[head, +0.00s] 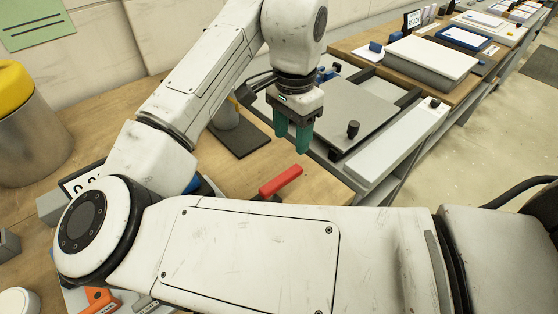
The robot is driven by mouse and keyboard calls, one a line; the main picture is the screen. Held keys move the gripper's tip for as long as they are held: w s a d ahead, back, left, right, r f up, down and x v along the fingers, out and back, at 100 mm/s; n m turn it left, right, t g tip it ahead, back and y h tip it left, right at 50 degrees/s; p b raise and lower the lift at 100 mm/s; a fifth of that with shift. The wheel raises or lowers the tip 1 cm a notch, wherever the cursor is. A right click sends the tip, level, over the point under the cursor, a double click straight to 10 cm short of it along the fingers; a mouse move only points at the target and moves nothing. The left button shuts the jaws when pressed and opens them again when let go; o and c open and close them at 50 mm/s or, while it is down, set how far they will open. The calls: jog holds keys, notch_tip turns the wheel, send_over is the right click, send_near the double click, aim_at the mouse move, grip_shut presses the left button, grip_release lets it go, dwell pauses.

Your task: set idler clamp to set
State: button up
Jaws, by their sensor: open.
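My gripper (292,143) hangs from the arm in the upper middle of the head view, its two green fingers pointing down. It is open, with nothing seen between the fingers. A red lever handle (281,181) lies below it, apart from the fingers, its lower end partly hidden behind my arm. A black knob (353,128) stands on a grey plate (345,110) to the right of the fingers. No label marks the idler clamp, so I cannot tell which of these parts it is.
A wooden bench (110,115) runs along the wall. A yellow-topped metal cylinder (25,130) stands at far left. An orange-handled part (100,298) shows at lower left. Stacked white boards (420,58) and trays lie at upper right. My arm hides much of the bench front.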

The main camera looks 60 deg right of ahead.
aim_at(290, 172)
notch_tip(290, 172, down, 10)
jog(key=shift+f+p, duration=0.2)
jog(key=shift+p, duration=0.1)
jog(key=shift+c, duration=0.3)
grip_shut()
dwell(0.5)
